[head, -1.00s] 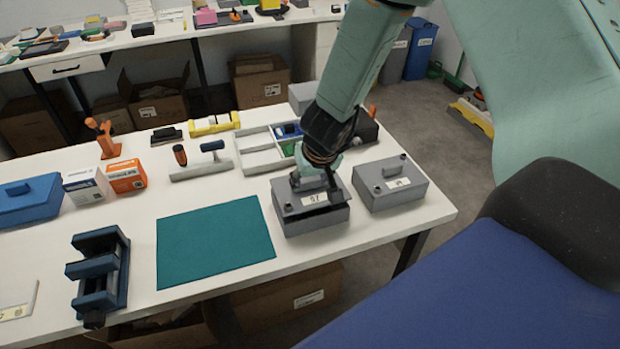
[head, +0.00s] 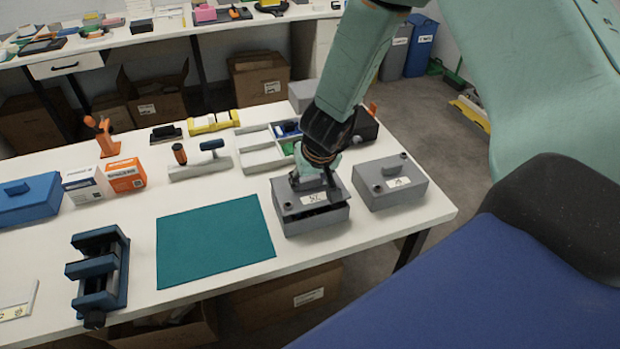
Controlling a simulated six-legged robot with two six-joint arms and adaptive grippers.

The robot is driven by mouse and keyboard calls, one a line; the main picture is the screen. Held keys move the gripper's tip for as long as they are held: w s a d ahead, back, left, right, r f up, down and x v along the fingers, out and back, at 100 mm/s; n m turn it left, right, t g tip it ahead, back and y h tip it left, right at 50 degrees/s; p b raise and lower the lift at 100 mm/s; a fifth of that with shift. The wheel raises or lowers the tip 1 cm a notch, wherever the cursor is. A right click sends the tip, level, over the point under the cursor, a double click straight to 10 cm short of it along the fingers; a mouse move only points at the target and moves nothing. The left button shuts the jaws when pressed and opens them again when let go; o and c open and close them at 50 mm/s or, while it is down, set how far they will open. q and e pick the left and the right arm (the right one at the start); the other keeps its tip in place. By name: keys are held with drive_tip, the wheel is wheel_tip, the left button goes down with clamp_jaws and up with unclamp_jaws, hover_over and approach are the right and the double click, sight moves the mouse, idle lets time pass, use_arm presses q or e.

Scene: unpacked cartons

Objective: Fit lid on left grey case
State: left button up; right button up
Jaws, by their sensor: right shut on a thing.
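The left grey case (head: 318,222) stands on the white table, right of the green mat. Its grey lid (head: 291,208) with a white label lies over the top of the case, slightly tilted, with a dark gap showing along the front right. My right gripper (head: 311,184) comes down from above and is shut on the lid, at its handle, which the fingers mostly hide. A second grey case (head: 391,190) with its lid on and a white label stands to the right. My left gripper is not in view.
A green mat (head: 214,241) lies left of the case. A blue vise (head: 98,270), a blue case (head: 30,203) and small boxes (head: 126,175) stand further left. A divided tray (head: 262,153) sits behind. The table's front edge is close to the case.

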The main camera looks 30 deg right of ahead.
drive_tip(key=shift+s+f+b, duration=0.1)
drive_tip(key=shift+f+b, duration=0.15)
drive_tip(key=shift+b, duration=0.05)
drive_tip(key=shift+f, duration=0.4)
drive_tip(key=shift+f+b, duration=0.2)
drive_tip(key=shift+b, duration=0.25)
drive_tip(key=shift+f, duration=0.25)
drive_tip(key=o, duration=1.3)
